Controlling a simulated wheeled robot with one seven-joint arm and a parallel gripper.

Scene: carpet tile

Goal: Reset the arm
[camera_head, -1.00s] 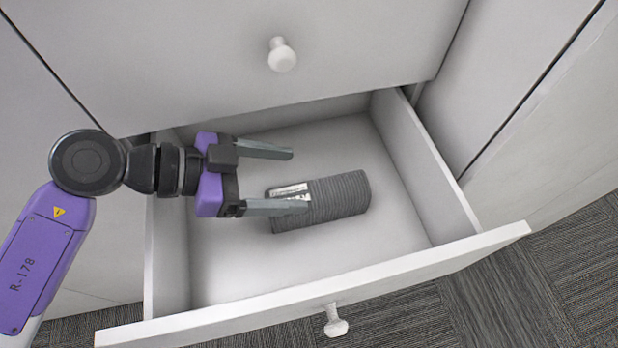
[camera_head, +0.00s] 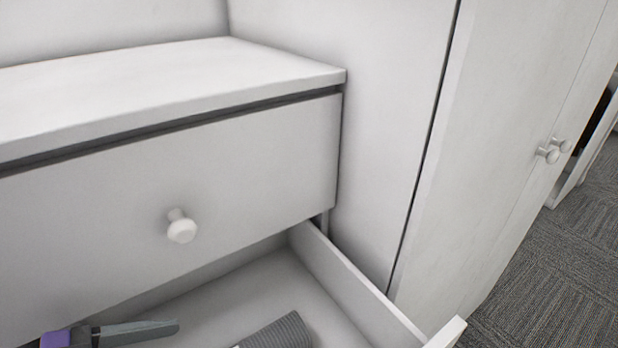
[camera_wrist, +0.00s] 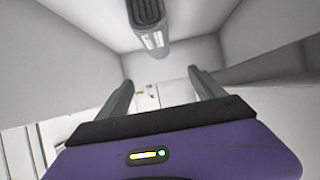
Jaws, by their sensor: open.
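My gripper (camera_wrist: 159,78) is open and empty in the wrist view, its two grey fingers apart ahead of a purple palm. In the head view only one grey finger and a bit of purple show at the bottom left edge; the rest is cut off. A dark grey ribbed bundle (camera_head: 278,333) with a pale label lies in the open drawer, to the right of the finger. The bundle also shows at the top of the wrist view (camera_wrist: 146,14), beyond the fingers and not between them.
The open drawer (camera_head: 350,283) has its right wall in view, and its front is mostly cut off. A shut drawer with a white knob (camera_head: 181,228) is above it. A tall cabinet (camera_head: 500,150) stands at the right, beside carpet floor (camera_head: 545,265).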

